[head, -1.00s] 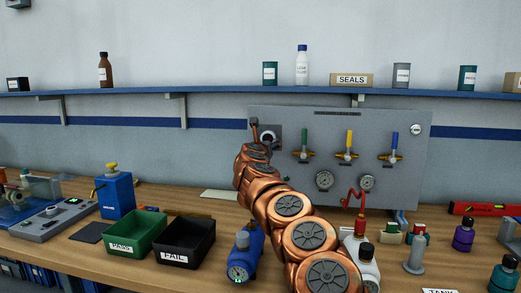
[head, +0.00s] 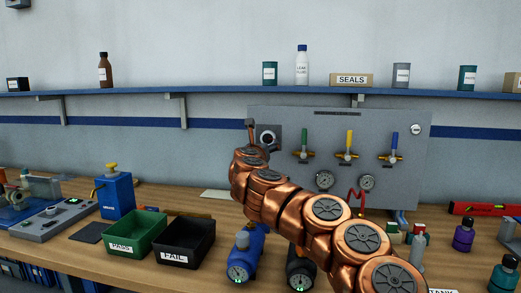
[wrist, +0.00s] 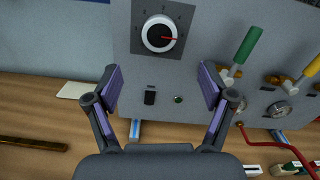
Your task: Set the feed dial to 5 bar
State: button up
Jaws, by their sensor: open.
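The feed dial (wrist: 159,33) is a white-rimmed round knob with a dark face on a square scale plate. In the head view the dial (head: 268,138) shows at the upper left of the grey panel (head: 375,130), partly covered by my arm. My gripper (wrist: 160,80) is open and empty in the wrist view, its two purple-padded fingers spread apart below the dial. In the head view only a finger shows, beside the dial's left edge; the rest is hidden by my wrist.
Green, yellow and blue lever valves (head: 347,147) and two gauges (head: 325,181) sit right of the dial. A black switch (wrist: 150,97) and green button (wrist: 178,99) are below it. On the bench stand green (head: 134,232) and black bins (head: 185,240) and a blue gauged unit (head: 243,255).

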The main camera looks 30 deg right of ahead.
jog(key=shift+v, duration=1.15)
